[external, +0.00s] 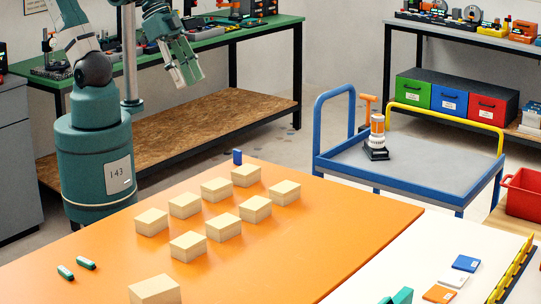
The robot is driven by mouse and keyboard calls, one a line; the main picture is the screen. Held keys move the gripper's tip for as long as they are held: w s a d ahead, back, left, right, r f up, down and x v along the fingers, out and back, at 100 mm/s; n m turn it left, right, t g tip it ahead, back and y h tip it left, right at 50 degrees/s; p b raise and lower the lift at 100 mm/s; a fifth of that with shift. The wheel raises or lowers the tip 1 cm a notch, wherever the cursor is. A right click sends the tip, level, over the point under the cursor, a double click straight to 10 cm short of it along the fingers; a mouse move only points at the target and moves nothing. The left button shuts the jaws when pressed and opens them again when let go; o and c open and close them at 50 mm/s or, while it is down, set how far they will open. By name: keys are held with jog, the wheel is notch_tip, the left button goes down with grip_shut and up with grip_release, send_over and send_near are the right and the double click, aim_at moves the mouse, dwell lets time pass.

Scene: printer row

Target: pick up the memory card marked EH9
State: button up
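No marking EH9 is readable in the external view, so I cannot tell which item is that memory card. A small blue upright piece (237,157) stands at the far edge of the orange table, behind the wooden blocks. Flat card-like pieces lie on the white table at lower right: a blue one (466,263), a white one (453,279) and an orange one (439,294). My gripper (189,78) hangs in the air beyond the orange table, well apart from all of these. Its fingers point down; their gap is too small to judge.
Several wooden blocks (223,227) stand in rows on the orange table (330,240). A blue cart (415,172) holds an orange-and-black device (377,138). A green workbench (255,33) stands behind my arm. The table's right part is clear.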

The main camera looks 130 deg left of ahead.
jog(key=w+a+f+n+g+b, duration=0.25)
jog(key=a+f+n, duration=0.45)
jog(key=a+f, duration=0.4)
jog(key=n+g+b, duration=0.4)
jog(key=n, duration=0.3)
send_over(237, 150)
notch_tip(237, 150, down, 13)
jog(key=shift+w+f, duration=0.1)
jog(key=shift+f, duration=0.2)
jog(key=shift+f, duration=1.3)
